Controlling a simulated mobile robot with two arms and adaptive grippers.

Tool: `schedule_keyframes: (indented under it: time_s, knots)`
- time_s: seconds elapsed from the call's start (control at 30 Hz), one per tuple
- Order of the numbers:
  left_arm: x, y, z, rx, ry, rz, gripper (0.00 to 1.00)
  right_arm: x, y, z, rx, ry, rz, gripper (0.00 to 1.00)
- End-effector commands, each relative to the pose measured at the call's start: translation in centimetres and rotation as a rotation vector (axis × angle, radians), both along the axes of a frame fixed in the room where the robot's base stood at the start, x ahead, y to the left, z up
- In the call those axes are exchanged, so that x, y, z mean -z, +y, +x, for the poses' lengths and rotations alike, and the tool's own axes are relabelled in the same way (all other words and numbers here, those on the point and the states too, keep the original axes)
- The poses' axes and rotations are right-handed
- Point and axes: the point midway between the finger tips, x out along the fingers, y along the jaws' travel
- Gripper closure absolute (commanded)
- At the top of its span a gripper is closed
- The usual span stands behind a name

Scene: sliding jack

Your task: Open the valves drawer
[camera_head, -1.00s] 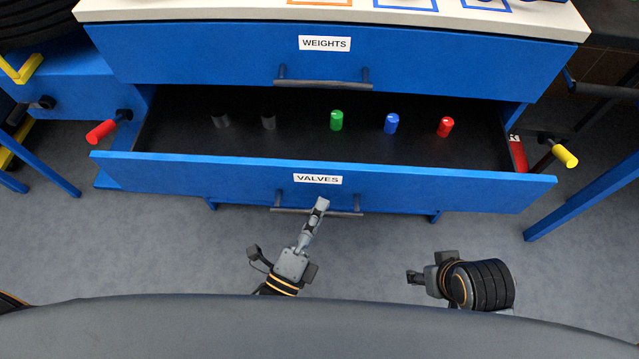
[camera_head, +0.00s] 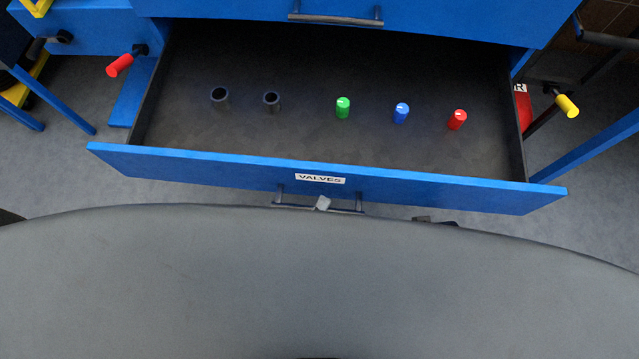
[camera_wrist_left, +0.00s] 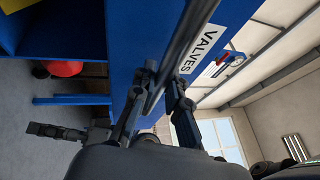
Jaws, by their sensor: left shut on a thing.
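The blue valves drawer (camera_head: 250,172) is pulled far out, with its inside in view. Its front carries a white VALVES label (camera_head: 320,179) and a dark bar handle (camera_head: 290,205). My left gripper (camera_head: 323,203) is at the handle; only its fingertip shows in the head view, the rest hidden behind my own grey body. In the left wrist view, the left gripper's fingers (camera_wrist_left: 160,98) are shut around the handle bar (camera_wrist_left: 178,50). Only a small dark part of my right gripper (camera_head: 435,220) shows above my body's edge, and its fingers cannot be made out.
In the drawer stand a green valve (camera_head: 343,108), a blue valve (camera_head: 401,113), a red valve (camera_head: 457,120) and two dark hollow cylinders (camera_head: 220,98). A red handle (camera_head: 120,65) is at left and a yellow handle (camera_head: 567,105) at right. The upper drawer (camera_head: 420,20) is shut.

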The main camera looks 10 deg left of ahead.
Motion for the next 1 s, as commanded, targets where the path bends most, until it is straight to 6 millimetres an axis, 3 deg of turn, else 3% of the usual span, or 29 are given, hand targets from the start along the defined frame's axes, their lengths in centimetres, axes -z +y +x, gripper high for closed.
schedule_keyframes:
  time_s: [0.2, 0.23, 0.33, 0.37, 0.73, 1.0]
  knots:
    - [0.1, 0.0, 0.0, 0.000, 0.002, 0.001, 1.00, 0.0, 0.0, 0.0, 0.000, 0.000, 0.000, 0.50]
    - [0.1, 0.0, 0.0, 0.000, 0.002, 0.001, 0.85, 0.0, 0.0, 0.0, 0.000, 0.000, 0.000, 0.50]
    - [0.1, 0.0, 0.0, 0.000, 0.002, 0.001, 0.65, 0.0, 0.0, 0.0, 0.000, 0.000, 0.000, 0.50]
    - [0.1, 0.0, 0.0, 0.000, 0.002, 0.000, 0.63, 0.0, 0.0, 0.0, 0.000, 0.000, 0.000, 0.50]
    - [0.2, 0.2, -0.6, 0.000, 0.003, 0.000, 0.63, 0.0, 0.0, 0.1, 0.001, -0.002, 0.000, 0.50]
    - [1.5, 2.1, -5.1, 0.001, 0.008, 0.003, 0.63, 0.0, 0.0, 0.0, 0.000, -0.001, 0.000, 0.50]
